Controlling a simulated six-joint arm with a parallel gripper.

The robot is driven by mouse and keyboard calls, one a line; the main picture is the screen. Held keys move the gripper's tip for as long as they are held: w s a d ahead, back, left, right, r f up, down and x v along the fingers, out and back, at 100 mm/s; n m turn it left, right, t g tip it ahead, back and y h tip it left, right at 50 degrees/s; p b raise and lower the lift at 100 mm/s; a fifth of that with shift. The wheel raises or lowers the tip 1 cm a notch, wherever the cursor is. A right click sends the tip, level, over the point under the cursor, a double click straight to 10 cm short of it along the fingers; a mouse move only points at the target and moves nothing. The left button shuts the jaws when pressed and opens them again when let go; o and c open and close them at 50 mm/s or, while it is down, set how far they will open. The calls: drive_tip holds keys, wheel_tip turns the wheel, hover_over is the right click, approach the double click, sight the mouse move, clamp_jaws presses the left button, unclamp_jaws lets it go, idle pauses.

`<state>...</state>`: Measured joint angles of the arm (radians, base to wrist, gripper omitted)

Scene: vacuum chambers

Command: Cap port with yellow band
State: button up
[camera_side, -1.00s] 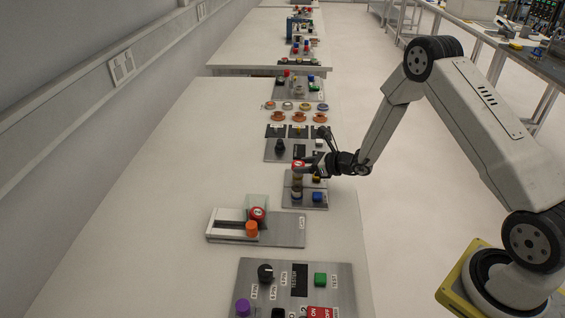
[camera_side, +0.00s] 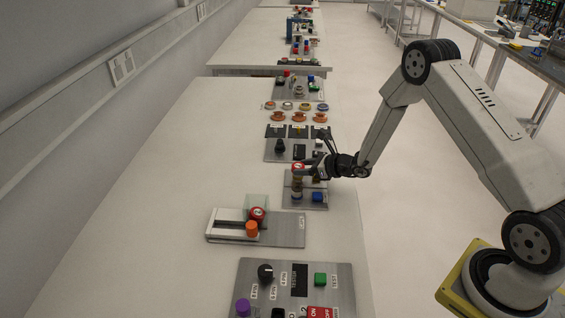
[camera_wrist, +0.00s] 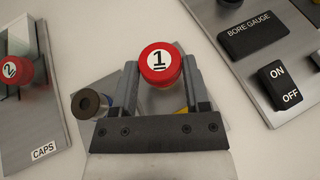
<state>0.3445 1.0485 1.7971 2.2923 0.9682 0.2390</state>
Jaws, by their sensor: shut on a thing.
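My gripper (camera_wrist: 160,85) is shut on a red cap (camera_wrist: 160,62) with a white disc marked 1. In the side view the gripper (camera_side: 303,170) holds this cap (camera_side: 298,166) directly above a post on the port plate (camera_side: 291,204). I cannot tell whether cap and post touch, and no yellow band shows on that post. A second port (camera_side: 297,194) stands nearer the side camera; in the wrist view this port (camera_wrist: 87,102) shows an uncovered dark top, left of the fingers. A yellow patch (camera_wrist: 181,106) shows between the fingers.
In the wrist view the CAPS plate (camera_wrist: 45,110) carries a red cap marked 2 (camera_wrist: 12,69). A bore gauge panel (camera_wrist: 285,65) with an ON/OFF switch (camera_wrist: 283,85) lies to the right.

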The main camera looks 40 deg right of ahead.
drive_tip(key=shift+f, duration=0.45)
drive_tip(key=o, duration=0.9)
drive_tip(key=shift+o, duration=0.2)
drive_tip(key=shift+v, duration=5.5)
drive_tip(key=shift+a, duration=0.1)
